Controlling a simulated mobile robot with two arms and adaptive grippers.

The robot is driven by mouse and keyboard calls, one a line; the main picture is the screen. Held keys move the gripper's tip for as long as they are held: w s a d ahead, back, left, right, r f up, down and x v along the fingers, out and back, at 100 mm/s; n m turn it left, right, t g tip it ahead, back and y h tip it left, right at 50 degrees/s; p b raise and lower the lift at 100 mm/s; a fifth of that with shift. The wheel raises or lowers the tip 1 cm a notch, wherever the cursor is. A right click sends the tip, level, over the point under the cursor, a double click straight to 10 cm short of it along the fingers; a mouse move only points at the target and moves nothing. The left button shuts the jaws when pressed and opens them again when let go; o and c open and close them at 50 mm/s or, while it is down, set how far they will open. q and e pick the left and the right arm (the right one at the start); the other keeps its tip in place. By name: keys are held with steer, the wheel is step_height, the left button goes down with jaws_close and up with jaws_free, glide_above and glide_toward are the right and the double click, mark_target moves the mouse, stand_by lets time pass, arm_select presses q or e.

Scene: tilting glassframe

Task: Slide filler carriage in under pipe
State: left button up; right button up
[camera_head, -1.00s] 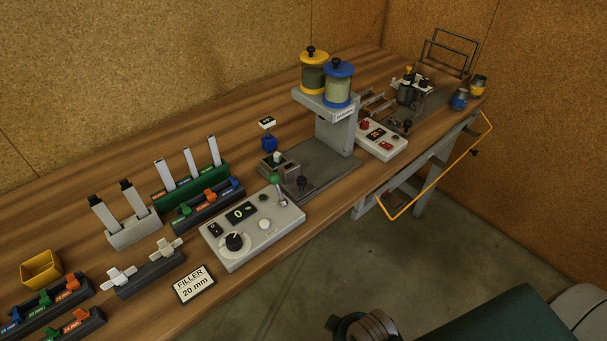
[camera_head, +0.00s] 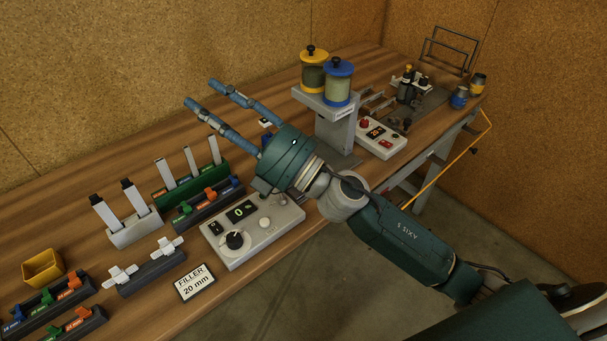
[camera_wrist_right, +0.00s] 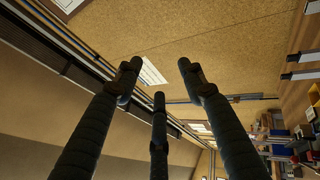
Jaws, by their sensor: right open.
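The filler stand (camera_head: 336,132) is a grey column carrying a yellow-lidded jar (camera_head: 314,70) and a blue-lidded jar (camera_head: 338,84). My right gripper (camera_head: 200,93) is open and empty, raised above the bench to the left of the stand, its fingers pointing up and left. It also shows in the right wrist view (camera_wrist_right: 158,72), fingers spread with nothing between them. The filler carriage and most of the dark base plate are hidden behind my right gripper and wrist. The pipe cannot be made out. My left gripper is not in view.
A control box (camera_head: 255,240) with a dial and display reading 0 stands below my gripper, with a filler 20 mm card (camera_head: 195,283) beside it. Tool racks (camera_head: 135,232) and a yellow bin (camera_head: 42,268) fill the left. A second control box (camera_head: 380,143) stands right of the stand.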

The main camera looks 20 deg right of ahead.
steer(key=s+a+f+n+g, duration=0.2)
steer(key=a+f+n+g, duration=0.2)
steer(key=f+n+g, duration=0.75)
steer(key=w+d+f+n+g+h, duration=0.1)
steer(key=d+f+n+h, duration=0.2)
steer(key=d, duration=0.5)
steer(key=w+d+f+n+h, duration=0.1)
steer(key=w+d+f+h, duration=0.1)
steer(key=d+h, duration=0.5)
steer(key=w+d+f+n+g+h, duration=0.1)
steer(key=d+f+h, duration=0.15)
steer(key=d, duration=0.75)
steer(key=p+x, duration=0.3)
steer(key=x, duration=0.7)
steer(key=shift+w+a+f, duration=0.15)
steer(key=shift+w+f, duration=0.1)
steer(key=shift+c, duration=0.2)
